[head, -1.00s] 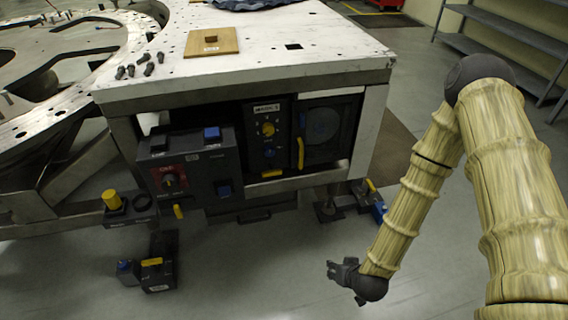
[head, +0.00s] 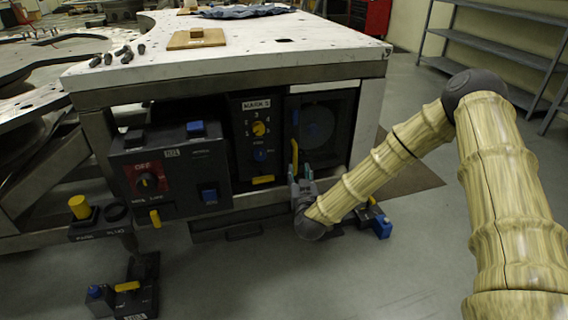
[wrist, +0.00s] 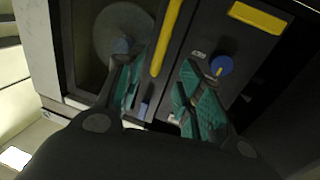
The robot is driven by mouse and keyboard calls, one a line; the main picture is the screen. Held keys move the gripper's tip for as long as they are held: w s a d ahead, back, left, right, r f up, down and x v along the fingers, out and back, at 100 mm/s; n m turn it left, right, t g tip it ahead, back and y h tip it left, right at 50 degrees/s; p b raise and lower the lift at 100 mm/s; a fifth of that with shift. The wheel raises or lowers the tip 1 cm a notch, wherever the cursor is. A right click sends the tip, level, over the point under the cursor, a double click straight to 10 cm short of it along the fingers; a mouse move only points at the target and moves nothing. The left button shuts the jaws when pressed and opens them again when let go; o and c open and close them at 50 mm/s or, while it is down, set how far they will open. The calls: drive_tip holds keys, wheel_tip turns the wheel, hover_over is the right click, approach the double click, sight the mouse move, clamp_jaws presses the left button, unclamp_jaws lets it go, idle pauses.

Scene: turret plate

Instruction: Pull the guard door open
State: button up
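The guard door (head: 322,118) is a dark panel with a round disc, in the right bay under the white tabletop; it looks closed. Its upright yellow handle (head: 295,152) runs along the door's left edge. My gripper (head: 302,172) is at the handle's lower end, and its fingers hide part of the door bottom. In the wrist view, the teal-padded fingers of my gripper (wrist: 160,85) are spread apart. The yellow handle (wrist: 166,38) lies ahead between them, closer to the left finger; I cannot tell whether it touches.
A dial panel (head: 256,140) with yellow and blue knobs sits left of the door. A dark control box (head: 170,175) juts out further left. Blue and black floor items (head: 378,222) stand low right of my gripper. Open floor lies right of the table.

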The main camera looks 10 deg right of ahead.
sight(295, 156)
drive_tip(key=w, duration=0.3)
drive_tip(key=w+d+b, duration=0.1)
drive_tip(key=w, duration=0.3)
drive_tip(key=w+b, duration=0.1)
drive_tip(key=w, duration=0.2)
drive_tip(key=shift+w+d, duration=0.35)
drive_tip(key=shift+w, duration=0.05)
clamp_jaws()
